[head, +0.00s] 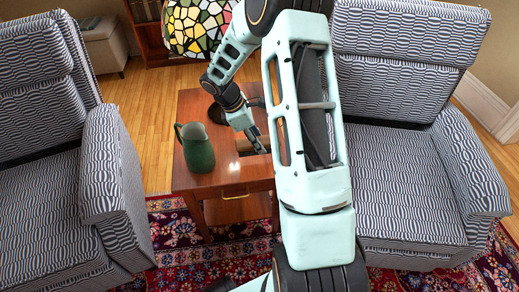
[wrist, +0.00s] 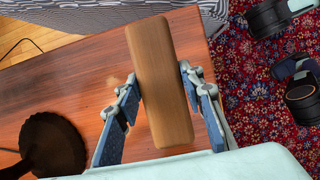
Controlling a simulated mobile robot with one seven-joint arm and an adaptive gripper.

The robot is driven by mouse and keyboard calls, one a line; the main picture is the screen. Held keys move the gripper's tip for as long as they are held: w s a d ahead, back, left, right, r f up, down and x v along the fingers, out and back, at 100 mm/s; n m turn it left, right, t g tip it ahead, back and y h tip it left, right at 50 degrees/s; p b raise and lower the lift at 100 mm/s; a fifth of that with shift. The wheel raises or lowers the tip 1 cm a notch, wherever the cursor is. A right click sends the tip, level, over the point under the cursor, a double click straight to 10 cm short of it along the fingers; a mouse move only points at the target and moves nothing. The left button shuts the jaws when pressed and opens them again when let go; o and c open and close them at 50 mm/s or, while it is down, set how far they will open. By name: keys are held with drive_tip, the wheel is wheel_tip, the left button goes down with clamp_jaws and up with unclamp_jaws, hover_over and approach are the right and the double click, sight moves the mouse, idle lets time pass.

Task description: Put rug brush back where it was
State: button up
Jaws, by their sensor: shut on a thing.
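The rug brush (wrist: 163,80), a long wooden block with rounded corners, lies lengthwise between the two blue-padded fingers of my gripper (wrist: 160,85) in the wrist view. My gripper is shut on it. In the head view my gripper (head: 256,142) is low over the wooden side table (head: 205,179), right of the green pitcher. A small brown part of the brush (head: 244,146) shows there; my arm hides the rest. I cannot tell whether the brush touches the tabletop. Its underside is hidden.
A green pitcher (head: 196,148) stands at the table's left. A stained-glass lamp (head: 197,25) stands at the back; its dark base (wrist: 54,143) shows in the wrist view. Patterned armchairs (head: 42,200) (head: 395,180) flank the table. The tabletop's front left is clear.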

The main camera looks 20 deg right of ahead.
drive_tip(key=shift+w+d+f, duration=0.25)
drive_tip(key=shift+w+f, duration=0.05)
drive_tip(key=shift+f, duration=0.15)
drive_tip(key=shift+w+d+f+b, duration=0.15)
drive_tip(key=shift+f+b, duration=0.1)
drive_tip(key=shift+f, duration=0.65)
drive_tip(key=shift+d+f+b, duration=0.1)
drive_tip(key=shift+f+b, duration=0.1)
drive_tip(key=shift+f, duration=0.7)
drive_tip(key=shift+f, duration=0.1)
drive_tip(key=shift+f, duration=0.15)
drive_tip(key=o, duration=1)
drive_tip(key=shift+w+a+r, duration=0.1)
drive_tip(key=shift+a+r, duration=0.05)
drive_tip(key=shift+r, duration=0.45)
drive_tip(key=p+v, duration=0.2)
drive_tip(key=v, duration=0.9)
drive_tip(key=shift+a+r, duration=0.1)
drive_tip(key=shift+a, duration=0.05)
